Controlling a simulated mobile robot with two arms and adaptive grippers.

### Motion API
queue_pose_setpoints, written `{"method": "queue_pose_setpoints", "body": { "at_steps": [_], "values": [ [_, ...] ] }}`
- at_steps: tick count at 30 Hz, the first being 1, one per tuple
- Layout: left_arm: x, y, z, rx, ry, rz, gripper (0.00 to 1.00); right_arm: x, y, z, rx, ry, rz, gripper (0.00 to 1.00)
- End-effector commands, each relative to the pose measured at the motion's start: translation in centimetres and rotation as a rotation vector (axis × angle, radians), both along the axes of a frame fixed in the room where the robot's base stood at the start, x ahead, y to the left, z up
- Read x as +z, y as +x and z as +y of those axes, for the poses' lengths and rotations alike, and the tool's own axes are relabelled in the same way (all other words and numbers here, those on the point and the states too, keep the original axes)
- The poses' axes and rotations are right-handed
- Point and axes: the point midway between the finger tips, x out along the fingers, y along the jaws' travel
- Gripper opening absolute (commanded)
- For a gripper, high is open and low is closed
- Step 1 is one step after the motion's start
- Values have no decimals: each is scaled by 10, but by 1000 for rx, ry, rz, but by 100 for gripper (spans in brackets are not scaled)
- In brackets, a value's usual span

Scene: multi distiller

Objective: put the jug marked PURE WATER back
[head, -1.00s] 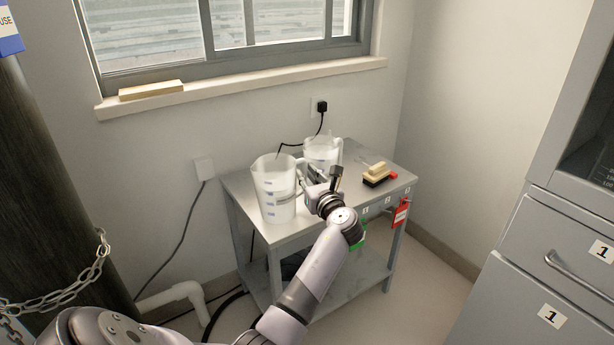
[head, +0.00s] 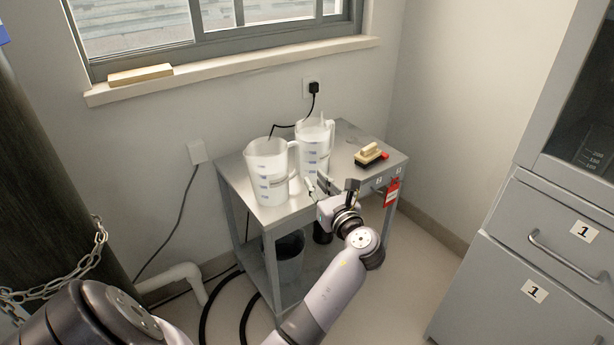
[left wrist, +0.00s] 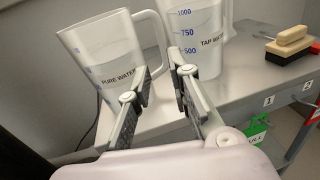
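The PURE WATER jug (head: 268,178) stands upright on the left part of the metal table (head: 238,187). Its label shows in the left wrist view (left wrist: 104,52), with its handle on the right side. The TAP WATER jug (head: 313,150) stands just behind and right of it; it also shows in the left wrist view (left wrist: 198,35). My left gripper (head: 318,182) is at the table's front edge, in front of the jugs. In the left wrist view its fingers (left wrist: 160,66) are apart with nothing between them. My right gripper is not in view.
A wooden-backed brush (head: 370,153) lies on the table's right part. Red (head: 391,192) and green (left wrist: 256,130) tags hang at its front. A dark bin (head: 289,258) stands on the lower shelf. A grey drawer cabinet (head: 530,235) is at the right.

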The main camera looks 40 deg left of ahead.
Motion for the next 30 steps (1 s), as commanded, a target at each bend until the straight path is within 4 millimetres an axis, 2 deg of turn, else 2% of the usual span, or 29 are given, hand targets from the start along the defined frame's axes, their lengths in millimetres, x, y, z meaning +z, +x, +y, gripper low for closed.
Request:
{"method": "queue_pose_setpoints", "body": {
  "at_steps": [5, 8, 12, 18, 24, 27, 30],
  "values": [
    [-44, -31, -3, 7, -251, -165, 19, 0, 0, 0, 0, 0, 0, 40],
    [-80, -60, -11, 42, -499, -319, 19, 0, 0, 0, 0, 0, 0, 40],
    [-126, -104, -32, 147, -855, -524, 19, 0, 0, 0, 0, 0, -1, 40],
    [-172, -173, -81, 424, -1320, -756, 19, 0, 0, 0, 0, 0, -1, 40],
    [-190, -246, -141, 829, -1666, -892, 19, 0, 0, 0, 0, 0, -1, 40],
    [-190, -275, -166, 1018, -1758, -922, 19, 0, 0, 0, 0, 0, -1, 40],
    [-187, -294, -183, 1155, -1806, -937, 19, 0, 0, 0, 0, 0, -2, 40]
  ]
}}
